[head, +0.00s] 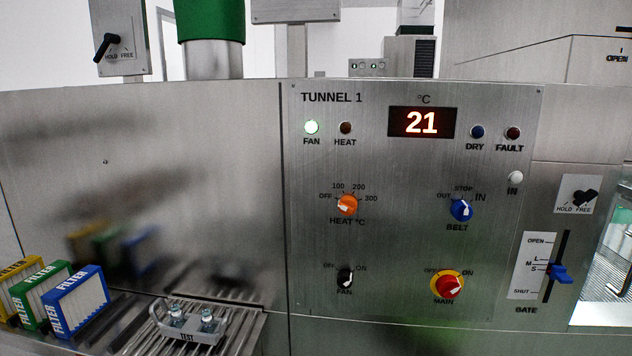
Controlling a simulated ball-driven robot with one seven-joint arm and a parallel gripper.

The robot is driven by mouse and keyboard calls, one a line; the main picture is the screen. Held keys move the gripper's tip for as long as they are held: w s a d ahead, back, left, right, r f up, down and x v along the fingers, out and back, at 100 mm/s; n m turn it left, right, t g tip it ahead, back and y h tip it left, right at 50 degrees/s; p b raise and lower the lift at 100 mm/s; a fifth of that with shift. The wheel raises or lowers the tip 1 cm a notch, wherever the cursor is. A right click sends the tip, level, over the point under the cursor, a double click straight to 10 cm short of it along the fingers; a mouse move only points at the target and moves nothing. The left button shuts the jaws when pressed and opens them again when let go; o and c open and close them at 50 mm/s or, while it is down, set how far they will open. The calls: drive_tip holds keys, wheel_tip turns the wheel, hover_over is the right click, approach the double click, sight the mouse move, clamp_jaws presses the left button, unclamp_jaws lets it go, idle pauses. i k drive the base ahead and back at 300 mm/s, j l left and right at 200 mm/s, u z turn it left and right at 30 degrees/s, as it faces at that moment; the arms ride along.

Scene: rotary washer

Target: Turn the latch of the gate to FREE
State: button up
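The gate latch (586,196) is a small black handle on a pale plate at the right of the panel, with HOLD printed at its lower left and FREE at its lower right. Its handle appears to point down-left, toward HOLD, but it is small. Below it is the GATE slider (560,273), a blue knob in a vertical black slot, standing just below the S mark, between OPEN at the top and SHUT at the bottom. My gripper is not in view.
A second HOLD/FREE latch (105,46) sits at the upper left. The TUNNEL 1 panel (400,165) carries knobs, lamps and a display reading 21. Filters (77,300) and a TEST tray (187,337) with two small items stand at the lower left.

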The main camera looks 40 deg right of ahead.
sight(582, 199)
drive_tip(key=l+z, duration=0.1)
drive_tip(key=z, duration=1.55)
